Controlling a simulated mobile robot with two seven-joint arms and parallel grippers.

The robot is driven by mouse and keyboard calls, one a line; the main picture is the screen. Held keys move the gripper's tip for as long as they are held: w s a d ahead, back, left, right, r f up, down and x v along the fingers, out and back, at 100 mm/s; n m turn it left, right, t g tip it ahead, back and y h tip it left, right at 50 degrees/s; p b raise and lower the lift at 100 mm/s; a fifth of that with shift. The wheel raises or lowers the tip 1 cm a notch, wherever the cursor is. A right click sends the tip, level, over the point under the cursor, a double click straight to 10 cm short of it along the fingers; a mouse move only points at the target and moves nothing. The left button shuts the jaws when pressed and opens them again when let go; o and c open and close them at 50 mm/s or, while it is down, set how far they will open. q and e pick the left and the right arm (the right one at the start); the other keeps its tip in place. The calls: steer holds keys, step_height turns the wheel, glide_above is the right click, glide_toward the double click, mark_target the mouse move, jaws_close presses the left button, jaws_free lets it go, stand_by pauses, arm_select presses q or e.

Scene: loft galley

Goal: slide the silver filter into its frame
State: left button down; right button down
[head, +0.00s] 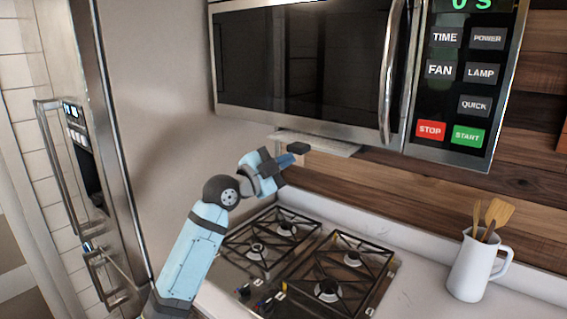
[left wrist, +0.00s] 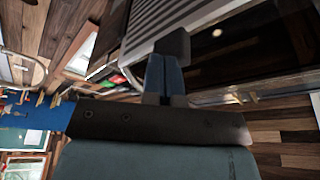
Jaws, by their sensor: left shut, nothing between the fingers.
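The silver filter (head: 335,146) shows in the head view as a thin pale panel under the left part of the microwave. In the left wrist view it is a ribbed grey panel (left wrist: 180,18) at the top. Its frame is hard to make out; the dark underside of the microwave (left wrist: 255,50) lies right of the ribbed panel. My left gripper (head: 298,149) is shut and empty, its dark tip close to the filter's lower side. In the left wrist view the shut fingers (left wrist: 172,48) overlap the panel's near edge; I cannot tell whether they touch. My right gripper is out of view.
The microwave (head: 300,65) hangs above a gas stove (head: 305,262) with black grates. A white jug (head: 470,268) with wooden utensils stands on the counter at the right. A steel fridge (head: 75,150) is at the left. The counter between stove and jug is clear.

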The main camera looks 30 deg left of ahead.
arm_select(q)
steer(key=shift+w+d+b, duration=0.15)
steer(key=shift+w+b, duration=0.1)
steer(key=shift+w, duration=1.3)
steer(key=shift+w+d+b, duration=0.1)
steer(key=shift+w+b, duration=0.1)
steer(key=shift+w, duration=1.35)
steer(key=shift+s, duration=0.1)
steer(key=b+v, duration=0.4)
steer(key=v, duration=1.2)
steer(key=shift+s+d, duration=0.2)
steer(key=shift+s, duration=0.05)
steer(key=shift+r, duration=0.1)
